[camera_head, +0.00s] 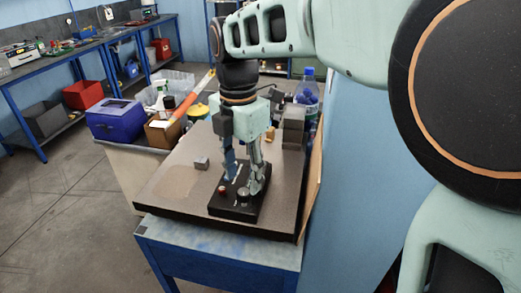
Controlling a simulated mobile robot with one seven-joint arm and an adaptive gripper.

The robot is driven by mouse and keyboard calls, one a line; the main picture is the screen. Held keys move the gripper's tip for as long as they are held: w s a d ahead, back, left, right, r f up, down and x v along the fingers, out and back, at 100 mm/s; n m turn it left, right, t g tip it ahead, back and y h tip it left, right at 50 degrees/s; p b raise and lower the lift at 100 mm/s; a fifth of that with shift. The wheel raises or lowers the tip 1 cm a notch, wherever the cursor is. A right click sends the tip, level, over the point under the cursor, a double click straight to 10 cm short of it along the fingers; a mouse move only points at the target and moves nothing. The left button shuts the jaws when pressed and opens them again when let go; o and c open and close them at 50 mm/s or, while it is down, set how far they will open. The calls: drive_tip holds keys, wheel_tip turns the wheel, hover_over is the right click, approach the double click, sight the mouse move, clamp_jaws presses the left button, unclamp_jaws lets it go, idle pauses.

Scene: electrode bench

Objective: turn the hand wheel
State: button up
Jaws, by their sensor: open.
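A black block-like device (232,208) lies on the brown board (175,190). A small red knob (222,189) and a dark round knob (243,192) stand on its near part. I cannot make out a clear hand wheel; the dark knob may be it, or it may be hidden by the fingers. My gripper (243,180) points down over the device with its fingers apart, one on each side of its middle. The fingertips are low, close to the device's top behind the two knobs. Whether they touch anything is too small to tell.
A small grey block (202,163) lies left of the device. Stacked grey blocks (293,128) and a blue-capped bottle (307,90) stand behind right. A blue box (115,119) and a cardboard box (160,132) stand behind left. The board's left part is clear.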

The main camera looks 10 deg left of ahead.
sight(244, 192)
drive_tip(key=shift+f, duration=1.95)
clamp_jaws()
